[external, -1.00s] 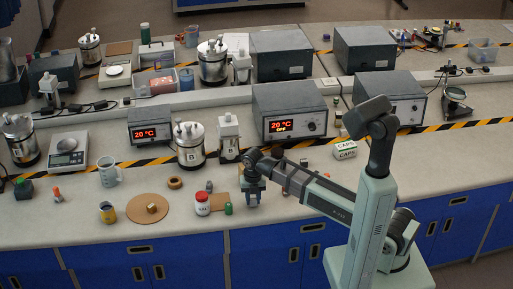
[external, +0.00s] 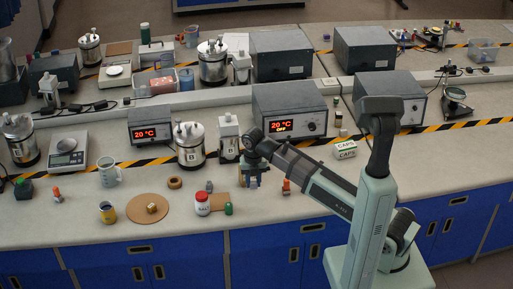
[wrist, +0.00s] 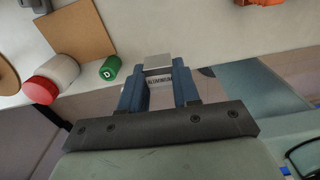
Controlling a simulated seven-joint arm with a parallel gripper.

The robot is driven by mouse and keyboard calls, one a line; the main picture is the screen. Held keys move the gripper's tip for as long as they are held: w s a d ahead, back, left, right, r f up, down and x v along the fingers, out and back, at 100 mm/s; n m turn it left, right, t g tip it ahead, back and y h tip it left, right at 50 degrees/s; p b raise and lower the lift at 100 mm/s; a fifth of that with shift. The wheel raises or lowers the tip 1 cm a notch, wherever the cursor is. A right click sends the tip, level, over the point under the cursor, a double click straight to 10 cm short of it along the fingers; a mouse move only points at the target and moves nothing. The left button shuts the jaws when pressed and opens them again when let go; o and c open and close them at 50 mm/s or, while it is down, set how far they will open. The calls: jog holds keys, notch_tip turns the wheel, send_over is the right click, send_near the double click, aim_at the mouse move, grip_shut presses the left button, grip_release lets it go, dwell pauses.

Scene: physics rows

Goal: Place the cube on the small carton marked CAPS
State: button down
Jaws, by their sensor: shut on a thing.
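My gripper (external: 251,184) is above the bench near its front edge, fingers pointing down. In the wrist view, my gripper (wrist: 160,88) is shut on a silver-grey metal cube (wrist: 157,62) with a label that seems to read ALUMINIUM. The cube is not clearly visible in the external view. The small white and green carton marked CAPS (external: 345,150) stands on the bench to the right of my gripper and farther back. The carton does not show in the wrist view.
An orange-based object (external: 286,187) stands just right of my gripper. A red-lidded jar (external: 202,204), a green can (external: 228,209) and a brown square board (external: 219,197) lie left. Heater box (external: 289,112) and bottle B (external: 228,140) stand behind. Bench around the carton's front looks clear.

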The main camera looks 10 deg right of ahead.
jog(key=w+d+r+m, duration=0.1)
jog(key=w+d+m, duration=0.2)
jog(key=w+d, duration=0.6)
jog(key=w+d+r+m, duration=0.15)
jog(key=w+d, duration=0.45)
jog(key=d, duration=0.6)
notch_tip(320, 180, up, 4)
jog(key=m, duration=1.3)
send_over(345, 144)
jog(key=shift+d+f, duration=0.1)
jog(key=shift+f, duration=0.05)
jog(key=shift+f, duration=4.95)
jog(key=shift+f, duration=0.1)
jog(key=c, duration=0.8)
grip_release()
